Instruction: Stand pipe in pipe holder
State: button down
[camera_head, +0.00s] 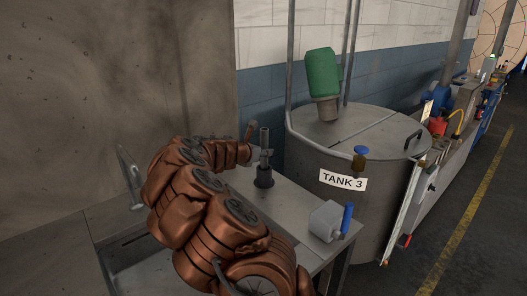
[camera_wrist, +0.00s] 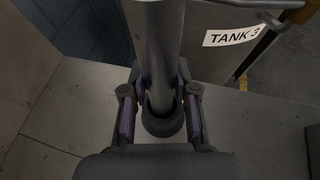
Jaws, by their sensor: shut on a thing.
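The pipe (camera_head: 264,141) is a grey metal tube, upright in the head view above the metal table. My gripper (camera_head: 259,156) is shut on it from the left side. In the wrist view the pipe (camera_wrist: 157,45) runs down between the two fingers of my gripper (camera_wrist: 160,95). The pipe holder (camera_head: 264,179) is a small dark cup on the table, directly below the pipe. In the wrist view the holder (camera_wrist: 163,126) shows a round rim around the pipe's lower end. I cannot tell how deep the pipe sits in it.
The metal table (camera_head: 291,201) also bears a light grey roll-like object (camera_head: 325,221) and a blue-topped item (camera_head: 347,219) at its right. A large tank labelled TANK 3 (camera_head: 343,181) stands close behind. A sink (camera_head: 137,254) lies left, by the wall.

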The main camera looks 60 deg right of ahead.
jog(key=shift+f, duration=0.35)
jog(key=c, duration=0.8)
grip_release()
